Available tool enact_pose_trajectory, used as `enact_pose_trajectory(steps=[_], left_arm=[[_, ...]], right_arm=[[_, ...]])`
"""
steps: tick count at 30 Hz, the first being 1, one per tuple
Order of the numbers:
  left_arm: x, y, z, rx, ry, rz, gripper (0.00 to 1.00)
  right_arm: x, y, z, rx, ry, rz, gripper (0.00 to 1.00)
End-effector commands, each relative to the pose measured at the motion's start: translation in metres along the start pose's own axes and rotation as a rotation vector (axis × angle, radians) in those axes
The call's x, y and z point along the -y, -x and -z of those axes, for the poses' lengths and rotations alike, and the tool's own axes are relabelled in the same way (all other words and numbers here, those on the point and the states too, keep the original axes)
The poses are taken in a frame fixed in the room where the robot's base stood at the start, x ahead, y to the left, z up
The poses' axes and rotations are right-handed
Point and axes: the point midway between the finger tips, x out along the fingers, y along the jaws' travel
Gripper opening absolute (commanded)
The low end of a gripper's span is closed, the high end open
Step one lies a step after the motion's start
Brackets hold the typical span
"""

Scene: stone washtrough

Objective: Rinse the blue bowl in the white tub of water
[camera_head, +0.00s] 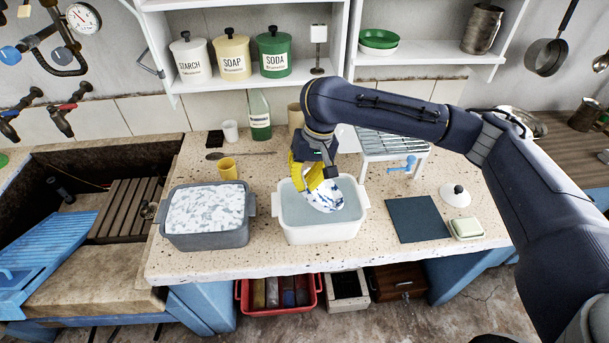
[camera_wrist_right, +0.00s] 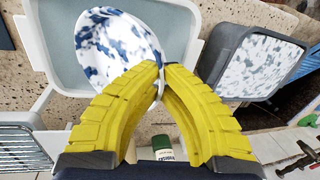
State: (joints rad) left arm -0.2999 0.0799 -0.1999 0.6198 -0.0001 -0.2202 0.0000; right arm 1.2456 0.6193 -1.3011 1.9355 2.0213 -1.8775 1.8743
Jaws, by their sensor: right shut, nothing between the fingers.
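The bowl (camera_head: 326,196), white with blue speckles, is tilted steeply on its edge in the white tub (camera_head: 320,232) of water. Its lower part is at the water; how deep I cannot tell. My right gripper (camera_head: 322,178), with yellow fingers, is over the tub, just left of and above the bowl. In the right wrist view the yellow fingers (camera_wrist_right: 158,72) are shut with their tips together at the rim of the bowl (camera_wrist_right: 118,40). The rim overlaps the tips there, but I see no clear grip on it. My left gripper is not in view.
A grey tub (camera_head: 205,240) of foamy water stands left of the white tub. A wire rack (camera_head: 395,145) stands at the back right. A dark mat (camera_head: 418,219) and a soap dish (camera_head: 467,229) lie to the right.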

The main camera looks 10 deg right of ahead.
Motion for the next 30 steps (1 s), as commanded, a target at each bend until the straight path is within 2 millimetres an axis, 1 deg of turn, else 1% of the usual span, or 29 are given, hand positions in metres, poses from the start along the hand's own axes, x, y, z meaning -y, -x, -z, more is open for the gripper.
enact_pose_trajectory(steps=[12, 18, 24, 30], left_arm=[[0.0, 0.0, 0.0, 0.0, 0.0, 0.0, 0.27], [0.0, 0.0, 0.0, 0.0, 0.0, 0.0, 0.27], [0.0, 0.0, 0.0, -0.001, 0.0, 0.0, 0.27], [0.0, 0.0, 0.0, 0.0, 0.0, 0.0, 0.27]], right_arm=[[-0.007, -0.031, 0.001, 0.0, -0.002, -0.001, 0.0], [-0.009, -0.042, 0.001, -0.001, -0.001, 0.0, 0.0], [-0.01, -0.049, 0.001, 0.0, -0.001, -0.001, 0.0], [-0.011, -0.052, 0.001, -0.001, 0.0, 0.0, 0.0]])
